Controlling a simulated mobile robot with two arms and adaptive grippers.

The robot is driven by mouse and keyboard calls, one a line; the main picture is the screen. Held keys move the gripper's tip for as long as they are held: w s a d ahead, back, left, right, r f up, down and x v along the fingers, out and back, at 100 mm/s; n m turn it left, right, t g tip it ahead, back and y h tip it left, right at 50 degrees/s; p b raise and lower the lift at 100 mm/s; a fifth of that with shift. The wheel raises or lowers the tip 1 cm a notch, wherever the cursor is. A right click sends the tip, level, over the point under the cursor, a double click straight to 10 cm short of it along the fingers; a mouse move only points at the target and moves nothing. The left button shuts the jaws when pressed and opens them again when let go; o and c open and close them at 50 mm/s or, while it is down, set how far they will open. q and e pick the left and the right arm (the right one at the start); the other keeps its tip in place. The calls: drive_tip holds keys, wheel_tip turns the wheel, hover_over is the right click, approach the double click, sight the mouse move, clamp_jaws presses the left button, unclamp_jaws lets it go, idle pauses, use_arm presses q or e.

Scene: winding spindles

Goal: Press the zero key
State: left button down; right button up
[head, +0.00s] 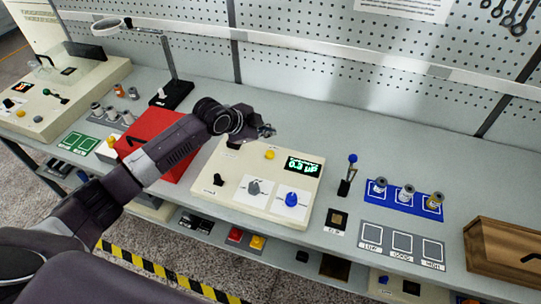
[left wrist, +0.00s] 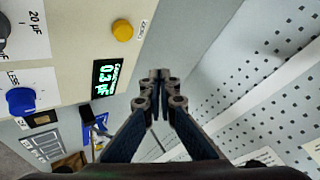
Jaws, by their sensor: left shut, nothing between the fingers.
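The zero key is a round yellow button (head: 270,154) on the top of a cream instrument (head: 233,165), near its back edge. It also shows in the left wrist view (left wrist: 122,30), with a small label beside it that is hard to read. A dark display (head: 304,166) to its right reads about 0.3 µF in green. My left gripper (head: 267,131) is shut and empty, just behind the yellow button in the head view and apart from it. Its closed fingertips show in the left wrist view (left wrist: 160,75). My right gripper is not in view.
A grey knob (head: 253,188), a blue knob (head: 291,199) and a black switch (head: 218,180) stand on the instrument. A red case (head: 153,135) lies partly behind my left arm. A blue tray (head: 403,196) with spindles and a wooden box (head: 500,256) stand at right.

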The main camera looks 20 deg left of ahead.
sight(269, 154)
use_arm(q)
wheel_tip(269, 154, down, 6)
drive_tip(key=b, duration=0.4)
drive_tip(key=shift+a+f+b, duration=0.1)
drive_tip(key=shift+f+b, duration=0.35)
drive_tip(key=shift+s, duration=0.1)
idle(0.8)
drive_tip(key=shift+f, duration=0.4)
drive_tip(key=shift+f+b, duration=0.4)
drive_tip(key=shift+f, duration=0.15)
idle(0.5)
drive_tip(key=shift+r, duration=0.15)
drive_tip(key=shift+r+p, duration=0.8)
drive_tip(key=shift+p, duration=0.1)
